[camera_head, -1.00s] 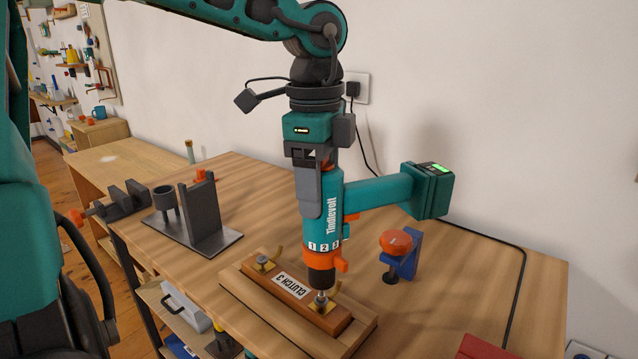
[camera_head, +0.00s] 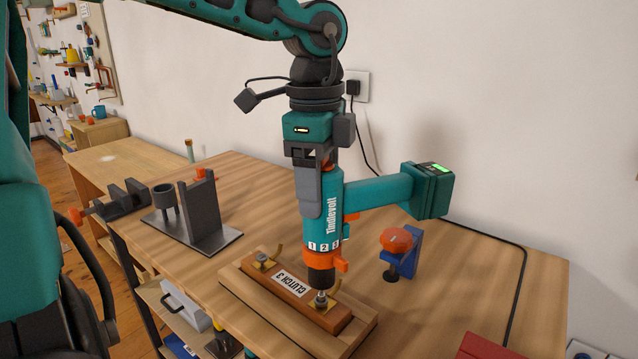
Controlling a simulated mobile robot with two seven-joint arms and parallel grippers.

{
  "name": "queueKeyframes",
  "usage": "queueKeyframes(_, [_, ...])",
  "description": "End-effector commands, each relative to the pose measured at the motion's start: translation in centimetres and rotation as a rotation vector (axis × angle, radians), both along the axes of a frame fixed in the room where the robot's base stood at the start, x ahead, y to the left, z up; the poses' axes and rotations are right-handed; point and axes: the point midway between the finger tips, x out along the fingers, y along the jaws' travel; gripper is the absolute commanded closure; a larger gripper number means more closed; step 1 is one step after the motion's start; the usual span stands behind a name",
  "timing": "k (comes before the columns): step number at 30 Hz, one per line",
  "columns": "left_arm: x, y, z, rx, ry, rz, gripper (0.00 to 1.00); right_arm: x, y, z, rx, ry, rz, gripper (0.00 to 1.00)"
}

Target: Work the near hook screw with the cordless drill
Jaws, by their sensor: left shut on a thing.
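My left gripper (camera_head: 310,180) is shut on the teal and orange cordless drill (camera_head: 333,215) and holds it upright, nose down. The drill's chuck (camera_head: 321,280) points at the near hook screw (camera_head: 321,300), and its tip meets or nearly meets the screw head. The near hook (camera_head: 335,288) is brass and sits on a reddish wood bar labelled "CLUTCH 3" (camera_head: 292,284). The far hook (camera_head: 268,260) with its screw stands at the bar's other end. The bar lies on a lighter wood board (camera_head: 240,290). My right gripper is not in view.
A grey metal stand with a cup (camera_head: 195,218) and a dark vise (camera_head: 125,198) are at left. A red object (camera_head: 485,347) is at the near right. A black cable runs along the bench's right side.

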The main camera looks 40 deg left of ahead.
Motion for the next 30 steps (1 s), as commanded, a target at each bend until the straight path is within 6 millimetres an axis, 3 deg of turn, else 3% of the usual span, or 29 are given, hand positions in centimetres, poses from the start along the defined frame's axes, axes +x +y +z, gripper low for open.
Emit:
queueKeyframes(16, [0.2, 0.0, 0.4, 0.0, -0.01, -0.002, 0.73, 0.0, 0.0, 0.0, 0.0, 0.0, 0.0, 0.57])
queueKeyframes(30, [0.2, 0.0, 3.3, 0.0, -0.012, -0.001, 0.73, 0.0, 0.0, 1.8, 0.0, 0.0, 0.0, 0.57])
